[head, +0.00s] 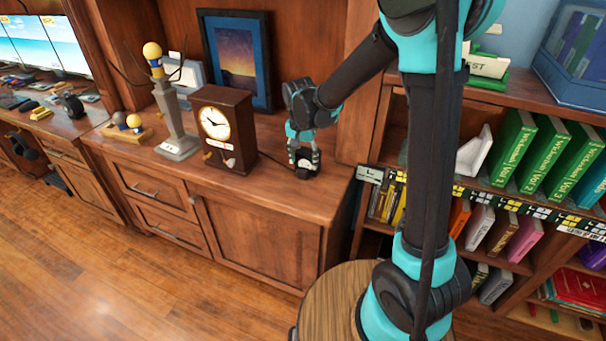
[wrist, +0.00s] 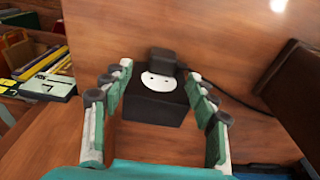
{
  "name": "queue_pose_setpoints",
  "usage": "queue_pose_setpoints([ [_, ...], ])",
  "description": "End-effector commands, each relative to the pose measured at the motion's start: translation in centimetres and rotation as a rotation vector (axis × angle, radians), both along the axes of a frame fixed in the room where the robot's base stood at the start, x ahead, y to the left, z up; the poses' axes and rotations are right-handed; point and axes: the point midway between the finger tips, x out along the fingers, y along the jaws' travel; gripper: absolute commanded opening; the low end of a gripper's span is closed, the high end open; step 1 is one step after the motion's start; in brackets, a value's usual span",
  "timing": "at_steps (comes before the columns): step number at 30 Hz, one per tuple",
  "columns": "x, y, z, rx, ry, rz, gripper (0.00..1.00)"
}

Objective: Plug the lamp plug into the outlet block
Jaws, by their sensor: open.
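The outlet block (wrist: 153,108) is a black box with a white round face bearing two small dark holes. It stands on the wooden cabinet top, and a small dark part of it (head: 303,173) shows under my gripper in the head view. The lamp plug (wrist: 163,59) is a small dark block at the far edge of the white face, with a black cable running right. I cannot tell whether it rests on the outlet block or behind it. My gripper (wrist: 160,97) is open, its fingers on either side of the outlet block, and it also shows in the head view (head: 304,158).
A dark wooden clock (head: 224,128) stands just left of my gripper. A grey post with a yellow ball (head: 172,110) is farther left, and a framed picture (head: 238,58) leans behind. A bookcase (head: 490,195) with books is at right. The cabinet top's front right is clear.

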Motion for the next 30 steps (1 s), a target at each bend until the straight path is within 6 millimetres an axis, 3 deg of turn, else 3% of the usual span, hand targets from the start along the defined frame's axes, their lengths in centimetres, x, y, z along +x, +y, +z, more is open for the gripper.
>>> queue_pose_setpoints([
  [5,0.1,0.0,-0.3,0.000,0.000,0.000,0.59],
  [17,0.7,0.1,-4.8,0.000,-0.002,-0.001,0.59],
  [29,0.8,0.1,-5.1,0.000,-0.003,-0.001,0.59],
  [30,0.8,0.1,-5.1,0.000,-0.003,-0.001,0.55],
])
